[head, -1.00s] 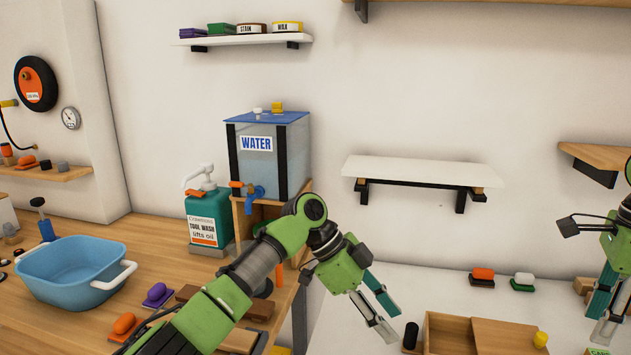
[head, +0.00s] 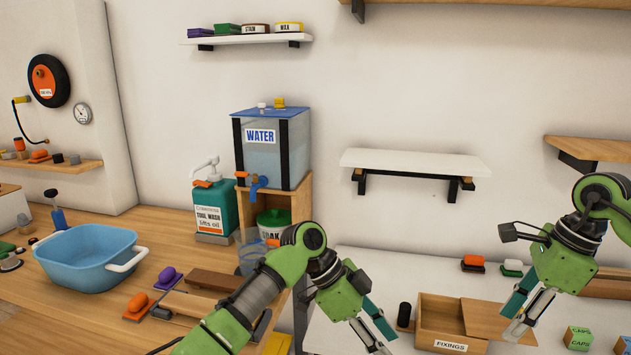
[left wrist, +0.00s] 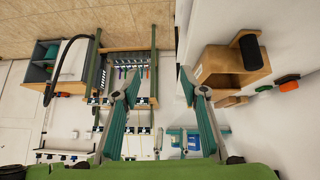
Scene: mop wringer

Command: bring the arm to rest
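My left gripper (head: 385,340) hangs over the bench from the left arm, angled down and to the right. Its two fingers also show in the left wrist view (left wrist: 158,80), spread wide with nothing between them. My right gripper (head: 510,322) hangs at the right, above the white surface beside the wooden fixings box (head: 440,340). Its two fingers stand apart, and no held thing shows between them.
A water tank (head: 272,160) stands on a wooden stand behind my left arm. A white shelf (head: 415,161) is on the wall.

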